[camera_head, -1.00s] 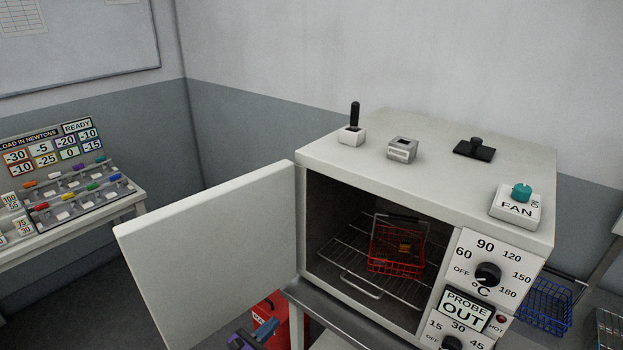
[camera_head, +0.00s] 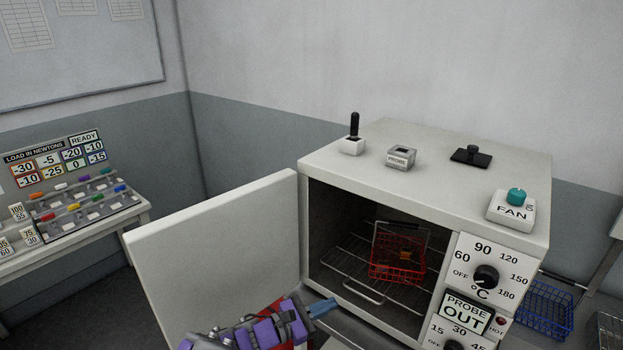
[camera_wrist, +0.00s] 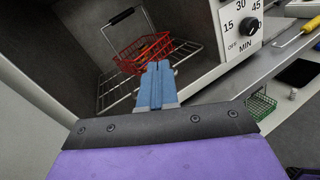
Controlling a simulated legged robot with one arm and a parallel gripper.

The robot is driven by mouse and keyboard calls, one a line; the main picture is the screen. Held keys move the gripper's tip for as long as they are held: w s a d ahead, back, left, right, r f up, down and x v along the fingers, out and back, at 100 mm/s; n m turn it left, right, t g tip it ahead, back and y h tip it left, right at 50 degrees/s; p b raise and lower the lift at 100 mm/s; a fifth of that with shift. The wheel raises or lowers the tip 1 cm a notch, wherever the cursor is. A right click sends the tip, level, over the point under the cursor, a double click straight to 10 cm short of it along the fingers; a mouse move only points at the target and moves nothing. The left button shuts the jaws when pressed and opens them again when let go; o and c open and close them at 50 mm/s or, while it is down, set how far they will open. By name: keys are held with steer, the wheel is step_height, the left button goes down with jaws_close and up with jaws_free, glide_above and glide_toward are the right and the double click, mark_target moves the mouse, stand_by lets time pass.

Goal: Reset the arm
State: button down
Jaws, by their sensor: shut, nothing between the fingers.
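My gripper (camera_head: 322,307) is low in front of the open oven in the head view, with its blue fingers together and nothing between them. It also shows at the middle of the wrist view (camera_wrist: 157,85), pointing toward the oven opening. The oven (camera_head: 330,172) has its door (camera_head: 215,250) swung open to the left. Inside, a red wire basket (camera_head: 397,270) with a raised handle sits on the wire rack (camera_head: 345,262), with a small orange-brown thing in it. The basket also shows just beyond my fingertips in the wrist view (camera_wrist: 130,62), apart from them as far as I can tell.
On the oven top stand a black lever (camera_head: 353,142), a probe block (camera_head: 401,157), a black knobbed plate (camera_head: 471,155) and a fan switch (camera_head: 512,208). A blue basket (camera_head: 545,303) is at right. A load panel (camera_head: 60,165) stands on the left bench.

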steer(key=s+d+r+m+g, duration=0.3)
steer(key=d+r+m+g, duration=0.15)
steer(key=d, duration=0.25)
steer(key=s+d+r+m+g, duration=0.3)
steer(key=s+d+r+m, duration=0.15)
steer(key=d, duration=0.25)
steer(key=s+d+r+m+g+y, duration=0.3)
steer(key=s+d+m+g+y, duration=0.15)
steer(key=s+d, duration=0.35)
steer(key=s+a+m+y, duration=0.3)
steer(key=s+m+y, duration=0.25)
steer(key=s, duration=0.75)
steer(key=s+a+f+m+t+y, duration=0.1)
steer(key=s+a+m+y, duration=0.1)
steer(key=s+a+y, duration=0.4)
steer(key=s+a, duration=0.2)
steer(key=s, duration=0.1)
steer(key=shift+a+f+t, duration=0.15)
steer(key=shift+f+t, duration=0.15)
steer(key=shift+f, duration=0.05)
